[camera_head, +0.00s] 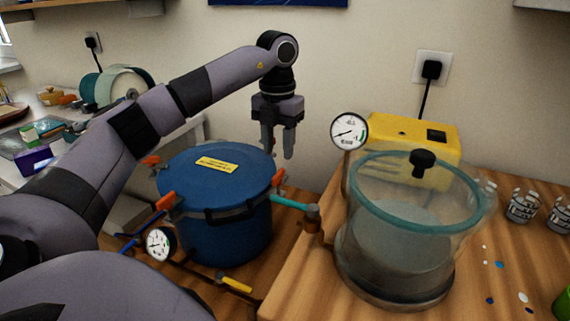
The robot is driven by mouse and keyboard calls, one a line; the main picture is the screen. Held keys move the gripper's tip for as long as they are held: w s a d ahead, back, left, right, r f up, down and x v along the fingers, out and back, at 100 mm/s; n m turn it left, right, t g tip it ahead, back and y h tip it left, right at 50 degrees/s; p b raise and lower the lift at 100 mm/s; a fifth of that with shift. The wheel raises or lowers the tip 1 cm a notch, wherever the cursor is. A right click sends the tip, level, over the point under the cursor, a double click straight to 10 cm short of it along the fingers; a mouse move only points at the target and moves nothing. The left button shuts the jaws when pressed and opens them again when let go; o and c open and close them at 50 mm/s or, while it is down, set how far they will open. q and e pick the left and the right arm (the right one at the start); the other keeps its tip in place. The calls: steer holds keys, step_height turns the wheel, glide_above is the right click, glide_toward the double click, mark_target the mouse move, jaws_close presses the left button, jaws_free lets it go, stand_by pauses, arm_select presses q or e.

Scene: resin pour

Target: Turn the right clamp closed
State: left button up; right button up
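The blue pressure pot (235,235) stands left of centre with its blue lid (215,175) on and a yellow label on top. The right clamp (278,178) is a small orange-red handle at the right edge of the lid. Two more orange-red clamps show at the left front (166,201) and left back (151,160) of the lid. My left gripper (278,150) points down above the lid's right back edge, over the right clamp and apart from it. Its fingers are spread with nothing between them. My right gripper is not in view.
A teal-handled valve (295,206) sticks out at the pot's right. A glass vacuum chamber (405,245) stands right on the wooden table, with a yellow pump (415,135) behind it. A gauge (160,244) sits at the pot's left front. Air above the lid's front is clear.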

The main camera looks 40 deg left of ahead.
mark_target(278, 173)
arm_select(q)
step_height(278, 173, down, 6)
steer(key=shift+s+f, duration=0.1)
jaws_close()
